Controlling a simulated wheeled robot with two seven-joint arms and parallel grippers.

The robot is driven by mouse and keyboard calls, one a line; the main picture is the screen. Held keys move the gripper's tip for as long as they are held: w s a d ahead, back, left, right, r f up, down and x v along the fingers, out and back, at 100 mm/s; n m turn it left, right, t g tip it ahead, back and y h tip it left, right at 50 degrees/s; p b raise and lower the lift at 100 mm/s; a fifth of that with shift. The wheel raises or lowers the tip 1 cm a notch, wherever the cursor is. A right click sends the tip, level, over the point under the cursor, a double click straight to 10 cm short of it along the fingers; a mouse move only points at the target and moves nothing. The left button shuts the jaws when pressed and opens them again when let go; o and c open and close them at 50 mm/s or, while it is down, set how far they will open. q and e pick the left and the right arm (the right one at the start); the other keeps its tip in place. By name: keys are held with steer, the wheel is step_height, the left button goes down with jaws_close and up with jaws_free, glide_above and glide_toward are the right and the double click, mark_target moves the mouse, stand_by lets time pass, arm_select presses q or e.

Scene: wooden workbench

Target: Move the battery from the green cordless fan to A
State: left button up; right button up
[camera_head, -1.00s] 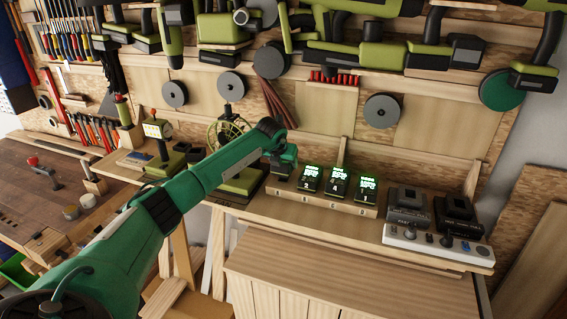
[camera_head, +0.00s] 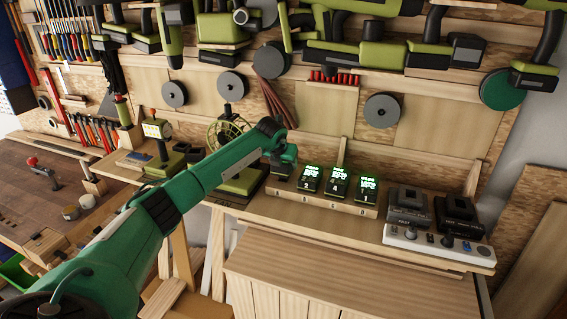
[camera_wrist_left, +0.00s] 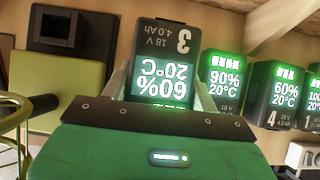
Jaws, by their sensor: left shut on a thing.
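My left gripper (camera_head: 284,160) is at the left end of the battery rack (camera_head: 321,199). It is shut on a dark battery marked 3 (camera_wrist_left: 165,40), whose lit screen reads 60% and 20°C upside down in the left wrist view. In the head view the arm hides most of this battery, so I cannot tell whether it touches the rack. The green cordless fan (camera_head: 228,131) stands to the left of the gripper, partly behind my arm. The rack's front letters are too blurred to read surely. My right gripper is not in view.
Batteries marked 2 (camera_head: 309,179), 4 (camera_head: 338,184) and 1 (camera_head: 366,190) stand lit on the rack, to the right of the gripper. Two dark chargers (camera_head: 408,207) and a white power strip (camera_head: 432,243) are further right. A work lamp (camera_head: 157,132) stands left of the fan.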

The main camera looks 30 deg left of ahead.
arm_select(q)
steer(key=shift+f, duration=0.1)
steer(key=shift+f+b, duration=0.5)
steer(key=shift+f+b, duration=0.3)
steer(key=shift+f+b, duration=0.7)
steer(key=shift+f, duration=0.15)
steer(key=shift+r, duration=0.1)
steer(key=o, duration=1.7)
steer(key=shift+c, duration=0.2)
steer(key=shift+o, duration=0.7)
